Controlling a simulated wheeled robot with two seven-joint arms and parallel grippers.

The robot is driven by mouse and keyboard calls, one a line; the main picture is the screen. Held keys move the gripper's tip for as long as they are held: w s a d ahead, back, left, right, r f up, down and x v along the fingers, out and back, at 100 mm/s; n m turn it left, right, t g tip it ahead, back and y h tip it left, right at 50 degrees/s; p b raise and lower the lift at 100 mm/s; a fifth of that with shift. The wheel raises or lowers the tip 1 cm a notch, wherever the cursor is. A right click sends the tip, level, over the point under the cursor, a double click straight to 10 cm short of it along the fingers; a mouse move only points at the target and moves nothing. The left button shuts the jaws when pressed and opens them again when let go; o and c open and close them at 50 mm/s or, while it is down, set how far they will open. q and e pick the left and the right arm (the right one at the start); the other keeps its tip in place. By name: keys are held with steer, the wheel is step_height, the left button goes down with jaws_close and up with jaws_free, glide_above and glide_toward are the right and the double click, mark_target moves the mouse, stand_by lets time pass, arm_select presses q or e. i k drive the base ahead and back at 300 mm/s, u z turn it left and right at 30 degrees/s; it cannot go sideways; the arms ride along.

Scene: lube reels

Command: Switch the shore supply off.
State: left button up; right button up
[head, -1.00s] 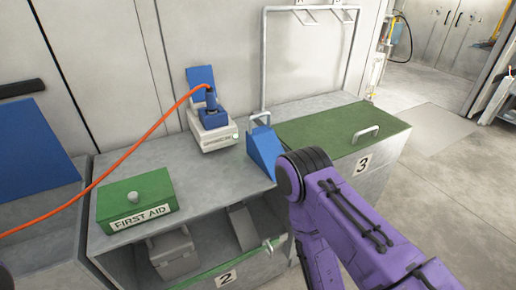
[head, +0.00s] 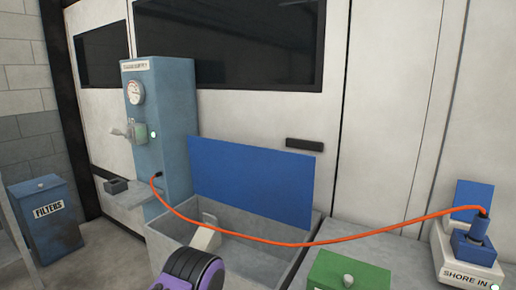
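A tall blue-grey supply cabinet (head: 170,165) stands against the wall at left centre in the head view. Its small label is hard to read. It has a round dial gauge (head: 136,91) near the top. A small pale lamp (head: 153,135) is beside the box. An orange cable (head: 300,243) runs from the cabinet's foot to a blue plug (head: 478,228) standing in the SHORE IN box (head: 465,264). Neither gripper is in view; a purple arm link shows at the bottom.
A grey open bin (head: 262,258) with a raised blue lid (head: 250,180) stands in front and right of the cabinet. A blue FILTERS bin (head: 48,222) is at the left. A green box (head: 345,274) is at the bottom right. The cable hangs across the bin.

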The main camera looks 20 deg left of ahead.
mark_target(113, 131)
steer(key=u, duration=2.25)
steer(key=k, duration=0.65)
steer(key=u, duration=0.8)
steer(key=i, duration=1.9)
steer(key=z, duration=0.85)
steer(key=i, duration=0.9)
steer(key=z, duration=1.5)
steer(key=i, duration=0.4)
steer(key=z, duration=0.25)
